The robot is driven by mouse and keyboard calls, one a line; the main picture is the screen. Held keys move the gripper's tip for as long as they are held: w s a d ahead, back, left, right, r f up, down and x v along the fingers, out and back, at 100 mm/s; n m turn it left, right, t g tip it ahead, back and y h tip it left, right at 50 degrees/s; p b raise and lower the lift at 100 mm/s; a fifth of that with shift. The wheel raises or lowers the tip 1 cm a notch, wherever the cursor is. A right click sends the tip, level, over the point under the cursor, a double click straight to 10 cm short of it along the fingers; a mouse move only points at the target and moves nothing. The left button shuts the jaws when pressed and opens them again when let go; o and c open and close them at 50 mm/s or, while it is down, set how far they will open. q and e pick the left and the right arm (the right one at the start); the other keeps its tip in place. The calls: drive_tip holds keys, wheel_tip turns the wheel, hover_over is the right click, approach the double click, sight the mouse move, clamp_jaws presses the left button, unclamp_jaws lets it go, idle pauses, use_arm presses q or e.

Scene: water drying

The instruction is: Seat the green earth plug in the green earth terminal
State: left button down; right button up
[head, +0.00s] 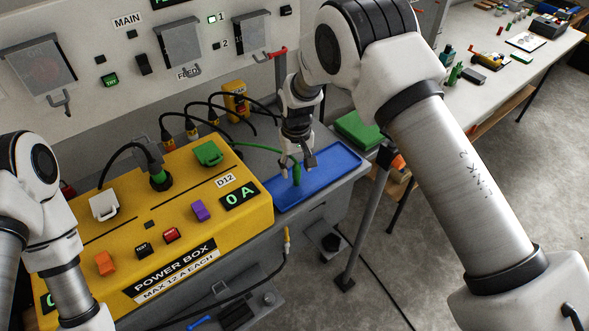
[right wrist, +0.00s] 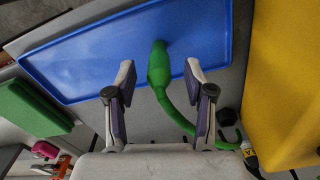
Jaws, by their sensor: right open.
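The green earth plug (head: 296,174) stands over the blue tray with its green cable running left toward the power box. My right gripper (head: 302,166) is open and points down around the plug. In the right wrist view the plug (right wrist: 158,68) lies between the two spread fingertips, with a gap on each side. A green covered fitting (head: 209,153) on top of the yellow power box looks like the earth terminal; its inside cannot be seen. My left arm shows at the left edge, but its gripper is out of view.
The blue tray (head: 334,165) lies right of the yellow power box (head: 190,262). Several black cables with yellow plugs arch behind the box. A black connector (head: 158,177) stands on its top near a white cover (head: 104,205). A green case (head: 358,131) sits beyond the tray.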

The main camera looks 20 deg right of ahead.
wheel_tip(320, 180, down, 2)
drive_tip(key=shift+f, duration=0.1)
clamp_jaws()
